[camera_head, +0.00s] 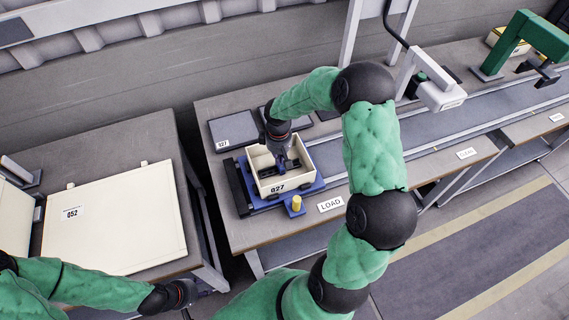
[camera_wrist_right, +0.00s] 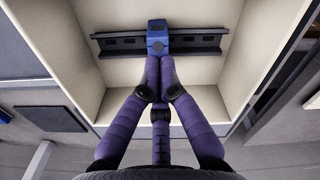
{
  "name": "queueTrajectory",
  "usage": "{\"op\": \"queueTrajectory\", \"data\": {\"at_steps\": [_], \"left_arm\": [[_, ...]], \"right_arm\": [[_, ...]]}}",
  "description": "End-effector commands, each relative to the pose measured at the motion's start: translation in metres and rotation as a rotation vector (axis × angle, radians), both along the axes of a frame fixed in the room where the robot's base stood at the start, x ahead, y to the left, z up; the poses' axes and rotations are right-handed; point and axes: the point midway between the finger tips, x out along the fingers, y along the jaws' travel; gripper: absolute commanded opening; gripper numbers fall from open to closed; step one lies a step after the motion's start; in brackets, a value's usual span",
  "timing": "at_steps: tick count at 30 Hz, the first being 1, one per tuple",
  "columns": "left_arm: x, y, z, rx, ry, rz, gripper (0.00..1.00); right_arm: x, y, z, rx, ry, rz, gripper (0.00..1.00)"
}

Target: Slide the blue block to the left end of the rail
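The blue block (camera_wrist_right: 157,32) sits on a dark rail (camera_wrist_right: 205,43) inside a cream bin (camera_wrist_right: 262,60), near the middle of the rail. In the head view the bin (camera_head: 295,182), labelled 027, holds the right gripper (camera_head: 281,162), which points down into it and hides much of the inside. In the right wrist view the right gripper's fingers (camera_wrist_right: 159,66) are drawn together, with their tips at the near side of the block. Whether they touch it I cannot tell. My left gripper (camera_head: 183,293) is low at the left, away from the bin.
The bin stands on a blue fixture (camera_head: 257,206) with a yellow knob (camera_head: 297,202), beside a LOAD label (camera_head: 331,204). Dark flat panels (camera_head: 232,129) lie behind it. A conveyor (camera_head: 440,127) runs right. A cream board (camera_head: 115,220) lies on the left table. The bin walls surround the right gripper.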

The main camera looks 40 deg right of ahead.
Motion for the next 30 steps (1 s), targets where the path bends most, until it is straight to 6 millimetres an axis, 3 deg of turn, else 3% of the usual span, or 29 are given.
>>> {"op": "queueTrajectory", "data": {"at_steps": [30], "left_arm": [[0.0,0.0,-0.002,0.0,0.0,0.0,0.4]], "right_arm": [[0.001,0.015,-0.004,0.004,0.01,0.003,0.0]]}}
